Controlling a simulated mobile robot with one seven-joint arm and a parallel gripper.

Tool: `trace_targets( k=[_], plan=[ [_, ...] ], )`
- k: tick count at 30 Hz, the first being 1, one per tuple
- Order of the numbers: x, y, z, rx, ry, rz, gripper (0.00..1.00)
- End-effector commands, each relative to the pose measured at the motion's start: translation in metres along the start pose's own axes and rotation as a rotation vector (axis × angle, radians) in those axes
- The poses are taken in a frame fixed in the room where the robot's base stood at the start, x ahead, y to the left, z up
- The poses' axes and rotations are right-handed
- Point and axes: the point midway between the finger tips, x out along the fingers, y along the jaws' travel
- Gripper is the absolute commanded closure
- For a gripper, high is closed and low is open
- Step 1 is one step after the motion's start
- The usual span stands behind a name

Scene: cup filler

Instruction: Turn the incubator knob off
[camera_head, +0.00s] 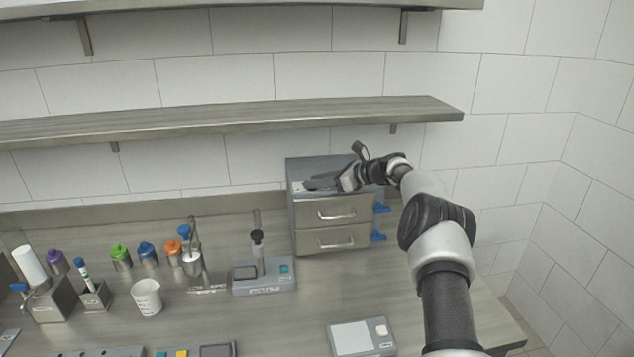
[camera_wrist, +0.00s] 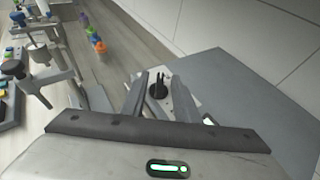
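The incubator looks to be the grey box (camera_head: 333,241) with two handled drawers at the back of the bench. In the wrist view its broad grey top (camera_wrist: 245,95) fills the right side. A black knob (camera_wrist: 158,90) stands on a pale plate (camera_wrist: 151,76) on that top. My gripper (camera_head: 312,184) reaches over the top from the right. In the wrist view my gripper (camera_wrist: 160,74) is open, with one finger on each side of the knob. I cannot tell whether either finger touches it. In the head view the knob is hidden or too small to tell.
A shelf (camera_head: 230,116) runs along the wall above the box. Blue parts (camera_head: 381,207) stick out on its right side. A small grey device (camera_head: 264,284) stands to its left, with bottles, a stand and a beaker (camera_head: 147,297) further left. A scale-like device (camera_head: 361,339) lies in front.

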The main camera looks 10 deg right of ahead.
Motion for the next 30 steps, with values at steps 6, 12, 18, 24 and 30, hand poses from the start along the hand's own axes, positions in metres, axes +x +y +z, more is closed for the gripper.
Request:
trace_targets(
  k=[6,12,18,24,30],
  plan=[
    [-0.004,-0.001,0.000,0.001,0.001,-0.001,0.72],
    [-0.034,-0.001,-0.001,0.000,0.001,-0.004,0.72],
    [-0.083,-0.002,-0.001,0.000,0.001,-0.005,0.72],
    [-0.130,-0.001,-0.001,-0.001,0.000,-0.003,0.72],
    [-0.162,-0.001,0.000,-0.001,0.000,-0.002,0.72]
  ],
)
